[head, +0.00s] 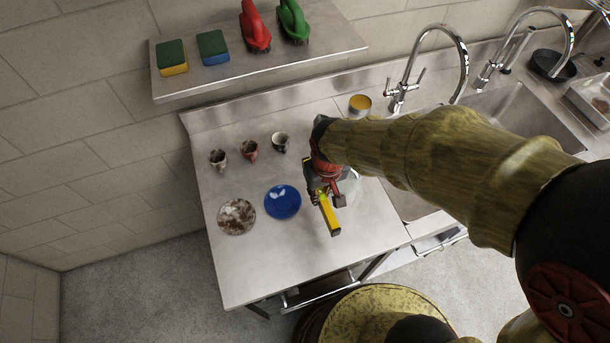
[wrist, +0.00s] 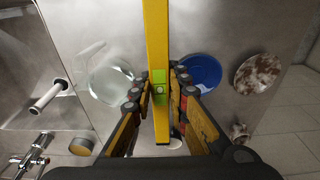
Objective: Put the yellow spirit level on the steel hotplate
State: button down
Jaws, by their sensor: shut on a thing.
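The yellow spirit level (head: 330,216) is in my gripper (head: 322,190), held over the steel counter to the right of the blue plate. In the wrist view the level (wrist: 156,35) runs from the top edge down between the fingers (wrist: 159,92), which are shut on it around its green vial. I cannot make out a steel hotplate for certain. A pale, round, shiny thing (wrist: 110,78) lies left of the level in the wrist view, and my arm mostly hides that spot in the head view.
The blue plate (head: 283,202) and a brown-stained plate (head: 237,217) lie on the counter (head: 262,262), with three cups (head: 249,151) behind them. A yellow-topped tin (head: 360,104), taps (head: 398,92) and sinks (head: 520,112) are at the back right. A shelf (head: 330,50) holds sponges and brushes. The front-left counter is clear.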

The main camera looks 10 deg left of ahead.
jog(key=w+a+f, duration=0.1)
jog(key=w, duration=0.1)
jog(key=w+a+f, duration=0.1)
jog(key=w, duration=0.2)
jog(key=w+a+f, duration=0.1)
jog(key=w+f, duration=0.1)
jog(key=w, duration=0.1)
jog(key=shift+w+a+f+b, duration=0.1)
jog(key=shift+a+b, duration=0.15)
jog(key=shift+b, duration=0.15)
jog(key=w+f, duration=0.1)
jog(key=w+a+f, duration=0.1)
jog(key=f, duration=0.1)
jog(key=w+f, duration=0.1)
jog(key=shift+w+a+f+b, duration=0.2)
jog(key=shift+w+a+b, duration=0.05)
jog(key=shift+w+b, duration=0.1)
jog(key=shift+w+a+f, duration=0.1)
jog(key=shift+w+f, duration=0.1)
jog(key=shift+f, duration=0.1)
jog(key=f, duration=0.3)
jog(key=shift+w+a, duration=0.15)
jog(key=shift+w, duration=0.25)
jog(key=shift+f, duration=0.25)
jog(key=shift+f, duration=0.3)
jog(key=c, duration=1.8)
grip_release()
jog(key=shift+c, duration=0.2)
jog(key=shift+o, duration=0.5)
